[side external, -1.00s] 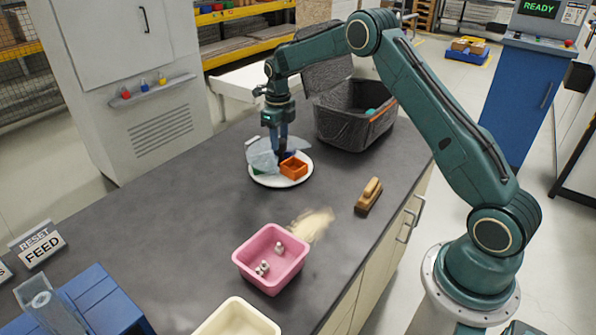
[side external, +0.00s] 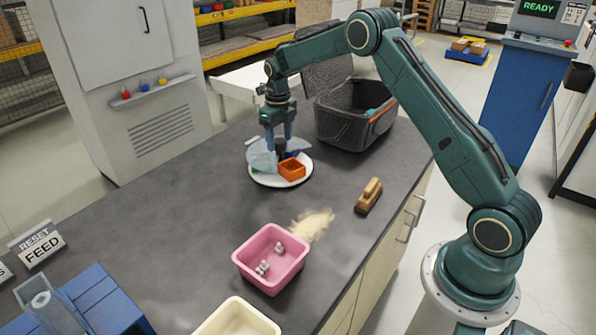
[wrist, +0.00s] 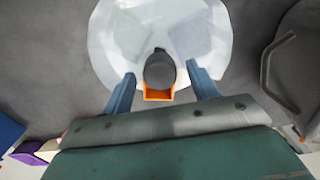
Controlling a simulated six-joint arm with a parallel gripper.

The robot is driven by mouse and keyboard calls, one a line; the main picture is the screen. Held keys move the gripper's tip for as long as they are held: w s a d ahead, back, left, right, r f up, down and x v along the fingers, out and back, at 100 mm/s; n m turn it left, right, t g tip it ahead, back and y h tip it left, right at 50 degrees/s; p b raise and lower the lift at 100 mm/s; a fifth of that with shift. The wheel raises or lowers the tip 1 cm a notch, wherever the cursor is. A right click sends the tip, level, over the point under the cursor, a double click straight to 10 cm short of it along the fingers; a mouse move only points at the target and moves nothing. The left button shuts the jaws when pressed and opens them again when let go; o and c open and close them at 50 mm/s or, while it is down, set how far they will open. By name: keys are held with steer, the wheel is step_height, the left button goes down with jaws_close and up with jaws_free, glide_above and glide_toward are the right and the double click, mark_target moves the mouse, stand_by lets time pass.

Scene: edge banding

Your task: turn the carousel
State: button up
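The carousel is a white round plate (side external: 262,181) on the dark bench, with small coloured bins and a clear bluish cover (side external: 262,160) on it. An orange bin (side external: 292,170) faces the front, with a blue bin partly visible behind it. In the wrist view a dark round knob (wrist: 160,70) stands at the carousel's middle, with the orange bin (wrist: 158,94) just below it. My gripper (side external: 279,146) is over the carousel, pointing down. Its two blue fingers (wrist: 161,75) are apart, one on each side of the knob, with gaps visible.
A dark crate (side external: 352,125) stands close behind and right of the carousel. A wooden brush (side external: 369,195), a pile of dust (side external: 313,223) and a pink bin (side external: 272,259) with metal parts are nearer the front. The bench left of the carousel is clear.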

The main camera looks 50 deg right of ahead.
steer(key=shift+r, duration=0.1)
step_height(320, 180, up, 14)
steer(key=shift+f, duration=0.2)
stand_by(0.7)
steer(key=shift+s+f, duration=0.1)
steer(key=c, duration=0.7)
steer(key=shift+d+f+n, duration=0.1)
steer(key=shift+f+n, duration=0.05)
steer(key=shift+n, duration=0.15)
steer(key=c, duration=0.4)
steer(key=shift+s+d+f+n, duration=0.1)
steer(key=shift+s+f+n, duration=0.1)
steer(key=shift+n, duration=0.1)
jaws_close()
steer(key=s+f+n+y, duration=0.2)
steer(key=s+f+n, duration=0.4)
steer(key=n, duration=0.7)
steer(key=shift+s+a+f+n+t+y, duration=0.2)
steer(key=shift+s+f+n+t+y, duration=0.15)
steer(key=shift+f, duration=0.55)
